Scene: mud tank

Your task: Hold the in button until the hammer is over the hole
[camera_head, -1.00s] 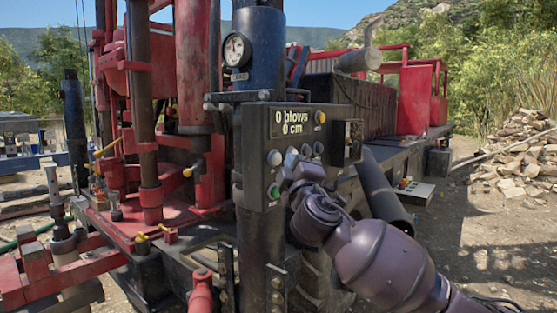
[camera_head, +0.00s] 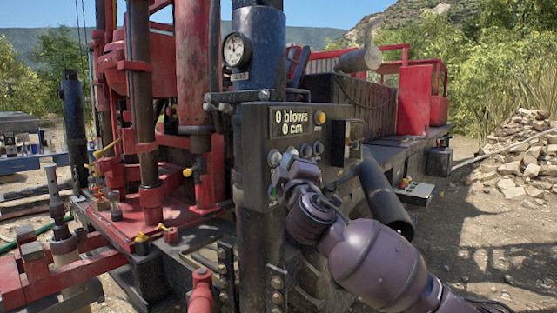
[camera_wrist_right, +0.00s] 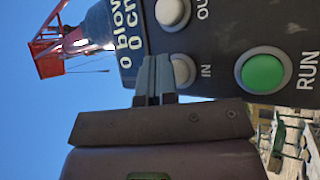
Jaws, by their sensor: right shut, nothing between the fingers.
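The dark control panel (camera_head: 257,135) stands in the middle of the head view, its display (camera_head: 292,122) reading "0 blows" and "0 cm". In the right wrist view, the pale IN button (camera_wrist_right: 184,71) sits between the OUT button (camera_wrist_right: 172,11) and the green RUN button (camera_wrist_right: 263,70). My right gripper (camera_wrist_right: 156,75) is shut and empty, its tips overlapping the IN button's edge; contact cannot be told. In the head view my right gripper (camera_head: 284,168) is at the panel's lower buttons. I cannot tell for certain which part is the hammer or where the hole is. My left gripper is out of view.
The red rig mast (camera_head: 195,65) and its deck (camera_head: 130,225) fill the left. A pressure gauge (camera_head: 236,50) sits above the panel. A dark pipe (camera_head: 383,193) slants behind my arm. A rock pile (camera_head: 520,165) lies far right, with open dirt before it.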

